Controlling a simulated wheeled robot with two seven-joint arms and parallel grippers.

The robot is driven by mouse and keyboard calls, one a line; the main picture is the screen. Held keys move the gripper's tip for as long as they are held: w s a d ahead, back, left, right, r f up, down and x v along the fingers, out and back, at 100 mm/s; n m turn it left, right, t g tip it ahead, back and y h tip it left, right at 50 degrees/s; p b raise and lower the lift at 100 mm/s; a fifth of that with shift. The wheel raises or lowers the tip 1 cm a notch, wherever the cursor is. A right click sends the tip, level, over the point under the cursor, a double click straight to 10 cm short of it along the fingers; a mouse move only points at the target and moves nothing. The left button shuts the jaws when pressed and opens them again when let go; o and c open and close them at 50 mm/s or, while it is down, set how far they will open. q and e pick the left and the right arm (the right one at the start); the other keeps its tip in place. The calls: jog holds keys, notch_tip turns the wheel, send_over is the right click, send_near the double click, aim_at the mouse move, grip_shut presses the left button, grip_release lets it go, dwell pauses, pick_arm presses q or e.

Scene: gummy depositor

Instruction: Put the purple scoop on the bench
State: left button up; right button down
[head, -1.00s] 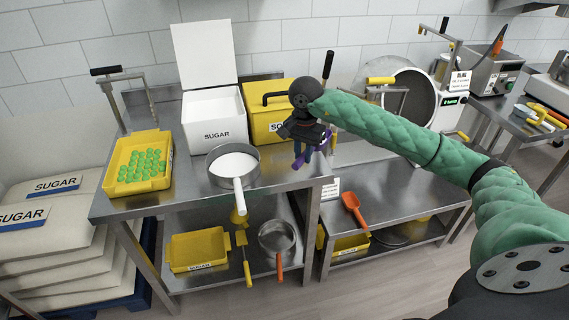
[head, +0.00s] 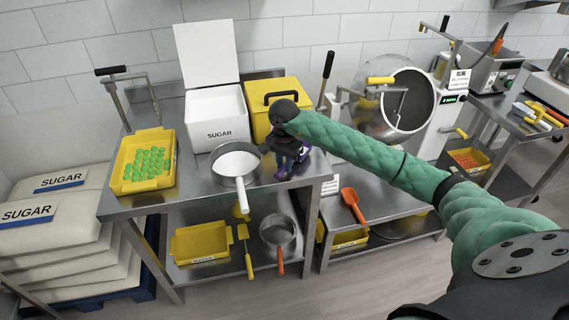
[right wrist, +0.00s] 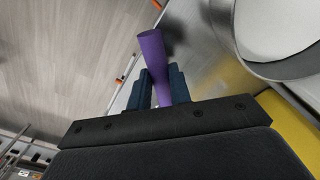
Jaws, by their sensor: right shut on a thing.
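The purple scoop (head: 283,171) is at my right gripper (head: 290,160), over the right part of the steel bench (head: 200,203). In the right wrist view the purple handle (right wrist: 152,60) stands between the two dark fingers, and my right gripper (right wrist: 157,90) is shut on it. The scoop is at or very near the bench top; I cannot tell whether it touches. Part of it is hidden by the gripper. My left gripper is not in view.
A pan of white sugar (head: 237,166) stands just left of the scoop. Behind are the white sugar bin (head: 217,115) and a yellow bin (head: 262,122). A yellow tray of green gummies (head: 127,186) is at the left end. An orange scoop (head: 352,203) lies on the lower bench.

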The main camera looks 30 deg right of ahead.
jog(key=shift+f, duration=0.55)
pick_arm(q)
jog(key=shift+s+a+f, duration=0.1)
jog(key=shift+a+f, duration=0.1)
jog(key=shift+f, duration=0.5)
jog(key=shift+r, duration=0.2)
pick_arm(e)
jog(key=shift+f, duration=0.1)
jog(key=c, duration=1.3)
grip_release()
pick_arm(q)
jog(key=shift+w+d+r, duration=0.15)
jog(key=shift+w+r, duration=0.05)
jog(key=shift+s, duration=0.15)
